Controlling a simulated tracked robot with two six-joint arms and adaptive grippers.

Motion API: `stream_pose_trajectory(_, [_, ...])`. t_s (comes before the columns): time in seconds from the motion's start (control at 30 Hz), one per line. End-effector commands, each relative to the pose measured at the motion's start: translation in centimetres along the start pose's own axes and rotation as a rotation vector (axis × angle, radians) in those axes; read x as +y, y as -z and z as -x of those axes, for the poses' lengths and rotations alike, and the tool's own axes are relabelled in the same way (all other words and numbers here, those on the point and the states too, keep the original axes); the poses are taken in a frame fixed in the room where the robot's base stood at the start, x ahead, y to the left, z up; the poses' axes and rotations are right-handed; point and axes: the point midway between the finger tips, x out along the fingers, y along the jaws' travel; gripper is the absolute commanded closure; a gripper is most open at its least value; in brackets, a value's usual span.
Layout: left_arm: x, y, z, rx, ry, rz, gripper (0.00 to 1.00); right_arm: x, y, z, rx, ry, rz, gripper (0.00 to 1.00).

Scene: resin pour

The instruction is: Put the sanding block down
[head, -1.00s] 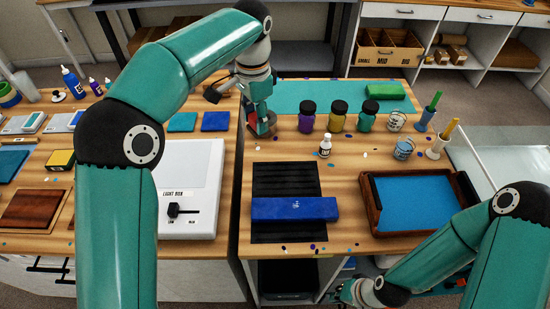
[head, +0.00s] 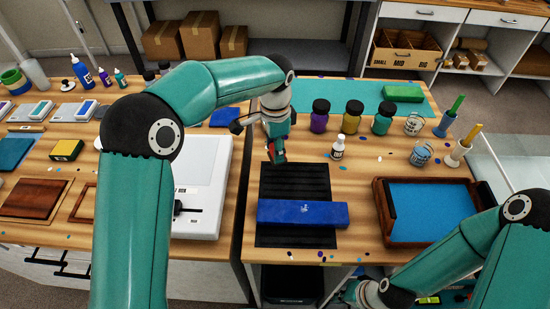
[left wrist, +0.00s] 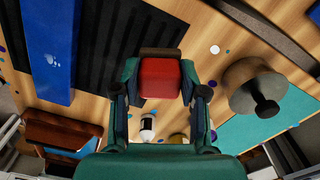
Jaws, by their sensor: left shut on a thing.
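The sanding block (left wrist: 160,77), red with a brown strip along one end, is held between the fingers of my left gripper (left wrist: 160,90) in the left wrist view. In the head view my left gripper (head: 276,152) is shut on it just behind the far edge of the black ridged mat (head: 295,182). The block shows there only as a small red patch, mostly hidden by the fingers. I cannot tell whether it touches the tabletop. My right gripper (head: 350,292) is low at the table's front edge, partly cut off, its fingers unclear.
A long blue bar (head: 303,213) lies across the mat. A white bottle (head: 338,148) and several jars (head: 352,117) stand right of my left gripper. A white light box (head: 202,195) is left, a wooden tray (head: 384,212) right. Bare wood lies between mat and tray.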

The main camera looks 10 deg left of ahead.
Motion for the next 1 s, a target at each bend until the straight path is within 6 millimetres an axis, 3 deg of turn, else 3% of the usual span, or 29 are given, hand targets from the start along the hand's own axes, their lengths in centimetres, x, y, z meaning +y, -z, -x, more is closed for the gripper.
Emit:
stream_pose_trajectory(0.4, [0.1,0.1,-4.4,-0.001,-0.001,0.000,0.85,-0.1,0.0,0.3,0.000,0.000,0.000,1.00])
stream_pose_trajectory(0.77, [0.0,0.1,-4.8,0.001,0.000,-0.001,0.85,0.0,0.0,0.0,0.000,0.000,0.000,1.00])
stream_pose_trajectory(0.8, [0.0,0.1,-4.7,0.001,0.000,-0.001,0.52,0.0,0.0,0.1,0.000,0.000,0.000,1.00])
stream_pose_trajectory(0.93, [0.0,0.1,-4.7,0.000,0.000,-0.001,0.32,-0.1,0.0,0.1,0.000,0.000,0.000,1.00])
stream_pose_trajectory(1.0, [0.0,0.1,-4.7,0.000,0.000,-0.001,0.32,-0.1,0.0,0.1,0.000,0.000,0.000,1.00])
